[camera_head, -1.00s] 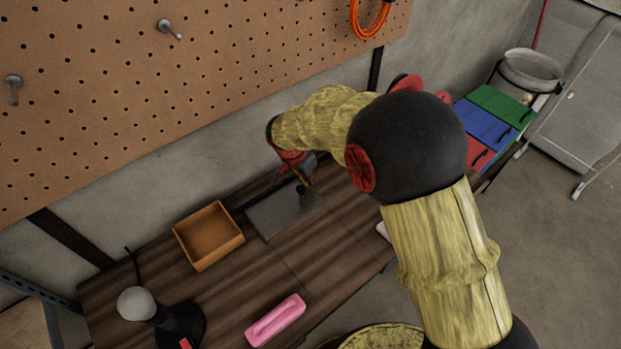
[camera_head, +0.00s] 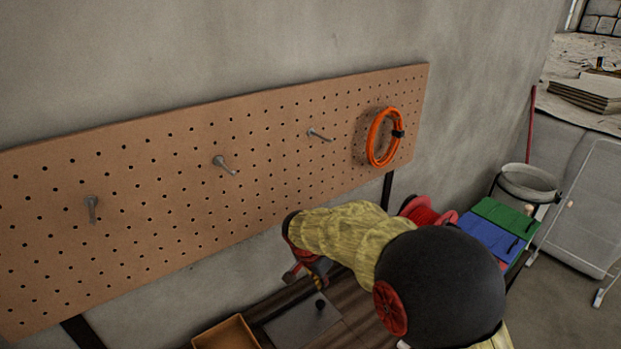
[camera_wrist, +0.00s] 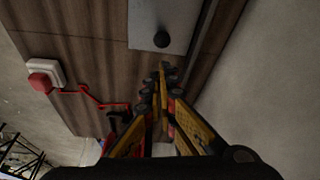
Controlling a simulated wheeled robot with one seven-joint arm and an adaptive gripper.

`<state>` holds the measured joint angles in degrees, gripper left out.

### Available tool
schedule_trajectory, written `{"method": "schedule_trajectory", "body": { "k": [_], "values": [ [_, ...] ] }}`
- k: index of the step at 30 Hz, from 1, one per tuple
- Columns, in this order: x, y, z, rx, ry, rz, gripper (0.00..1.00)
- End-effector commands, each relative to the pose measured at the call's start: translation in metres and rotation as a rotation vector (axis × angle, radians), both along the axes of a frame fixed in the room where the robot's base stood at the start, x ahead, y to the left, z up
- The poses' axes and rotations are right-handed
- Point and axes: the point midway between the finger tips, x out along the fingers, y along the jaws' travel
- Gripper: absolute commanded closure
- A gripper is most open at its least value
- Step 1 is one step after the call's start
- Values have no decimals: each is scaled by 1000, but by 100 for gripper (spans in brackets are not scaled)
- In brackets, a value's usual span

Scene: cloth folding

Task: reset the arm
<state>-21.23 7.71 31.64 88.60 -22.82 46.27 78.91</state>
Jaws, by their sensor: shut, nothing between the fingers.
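My gripper (camera_head: 320,284) hangs at the end of my arm over the back of the wooden table (camera_head: 352,300). In the wrist view, its yellow and black fingers (camera_wrist: 163,72) meet at the tips, with nothing between them. They point at the table near a flat grey plate (camera_wrist: 150,12) with a round black knob (camera_wrist: 161,39). The plate (camera_head: 290,328) also shows in the head view, just below the gripper. My forearm and large dark elbow hide much of the table's right part. No cloth is in view.
A brown open box (camera_head: 227,334) is cut off at the bottom edge. A pegboard (camera_head: 150,190) with hooks and an orange coil (camera_head: 374,142) is on the wall behind. Blue (camera_head: 488,238) and green (camera_head: 508,214) lids stand right. A red button (camera_wrist: 40,82) shows in the wrist view.

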Motion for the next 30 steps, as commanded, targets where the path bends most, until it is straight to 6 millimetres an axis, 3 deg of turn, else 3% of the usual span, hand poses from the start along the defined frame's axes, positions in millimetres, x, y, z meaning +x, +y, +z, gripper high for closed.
{"method": "schedule_trajectory", "body": {
  "k": [6, 10, 12, 16, 21, 30],
  "values": [
    [-4, 0, -3, -39, 52, 170, 100],
    [-37, -6, -21, -68, 164, 346, 100],
    [-57, -8, -19, -71, 211, 440, 100],
    [-95, -22, 5, -60, 261, 602, 100],
    [-151, -49, 51, -31, 266, 774, 100],
    [-248, -95, 120, -2, 138, 909, 100]
  ]
}}
